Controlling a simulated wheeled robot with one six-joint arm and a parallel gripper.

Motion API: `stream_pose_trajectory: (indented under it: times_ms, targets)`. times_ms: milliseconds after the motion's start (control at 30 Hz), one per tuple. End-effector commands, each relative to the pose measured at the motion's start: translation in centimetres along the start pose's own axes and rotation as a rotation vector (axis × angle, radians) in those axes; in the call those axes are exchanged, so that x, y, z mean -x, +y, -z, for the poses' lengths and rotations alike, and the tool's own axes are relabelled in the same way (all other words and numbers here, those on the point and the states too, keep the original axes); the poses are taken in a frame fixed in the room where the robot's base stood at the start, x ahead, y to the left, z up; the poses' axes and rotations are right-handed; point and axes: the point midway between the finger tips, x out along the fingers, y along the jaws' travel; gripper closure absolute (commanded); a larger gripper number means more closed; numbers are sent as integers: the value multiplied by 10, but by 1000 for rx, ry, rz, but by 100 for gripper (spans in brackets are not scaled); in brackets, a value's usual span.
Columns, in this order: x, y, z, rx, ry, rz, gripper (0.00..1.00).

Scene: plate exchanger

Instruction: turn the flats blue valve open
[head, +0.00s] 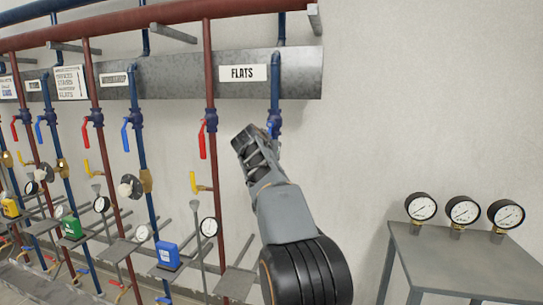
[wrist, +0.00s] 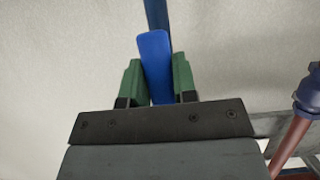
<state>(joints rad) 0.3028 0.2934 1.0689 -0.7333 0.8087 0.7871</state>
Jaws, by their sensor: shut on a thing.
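The flats blue valve (head: 275,120) sits on the blue pipe to the right of the "FLATS" sign (head: 242,73) in the head view. Its blue handle (wrist: 154,52) stands between the two green fingers of my gripper (wrist: 158,78) in the wrist view. The gripper is shut on the handle, and the handle leans slightly from upright. In the head view my arm covers the lower blue pipe and most of the handle, and the fingertips are hidden. The valve body is out of sight in the wrist view.
The flats red pipe with its red handle (head: 202,140) is close on the left; a red pipe (wrist: 291,140) also shows at right in the wrist view. More pipes and valves line the left. A grey table (head: 450,260) with three gauges stands right.

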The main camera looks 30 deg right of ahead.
Motion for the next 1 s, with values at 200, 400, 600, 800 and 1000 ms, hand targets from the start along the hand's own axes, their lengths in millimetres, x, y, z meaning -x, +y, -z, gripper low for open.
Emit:
stream_pose_trajectory:
  times_ms: [200,400,600,800,1000]
  targets:
    - [0,-2,0,-19,-1,9,100]
    - [0,-3,0,-21,0,10,100]
    - [0,-3,0,-20,0,10,66]
    - [0,-2,0,-17,0,8,48]
    - [0,-2,0,-16,0,7,48]
